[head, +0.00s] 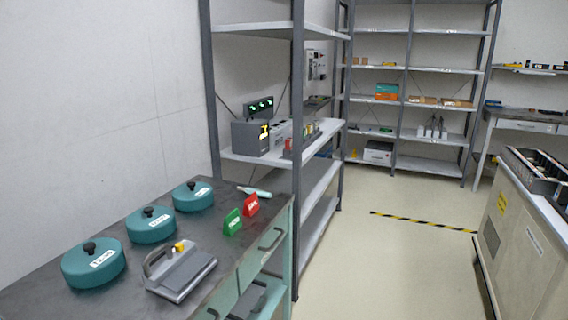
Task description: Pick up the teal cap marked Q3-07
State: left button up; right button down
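Three round teal caps with black knobs and white labels stand in a row on the dark cart top (222,253) at the left. The near teal cap (93,264) is closest to me. The middle teal cap (151,226) stands behind it, and the far teal cap (193,197) is at the back near the wall. The label writing is too small to read, so I cannot tell which one is marked Q3-07. All three sit apart and upright. Neither of my grippers is in view.
A grey handled device (182,272) lies right of the near cap. A green sign (232,222), a red sign (251,205) and a teal-and-white tool (254,192) are farther back. A grey shelf (322,131) stands behind the cart. Open floor (390,265) lies to the right.

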aim_at(151, 224)
jog(key=i+l+u, duration=0.2)
jog(key=i+l, duration=0.2)
jog(key=i+l+u, duration=0.2)
jog(key=l, duration=0.35)
jog(key=i+u, duration=0.1)
jog(key=u, duration=4.75)
jog(key=k+l, duration=0.1)
jog(key=k, duration=0.25)
jog(key=k+z, duration=0.15)
jog(key=z, duration=0.3)
jog(key=k+l+z, duration=0.1)
jog(key=z, duration=0.3)
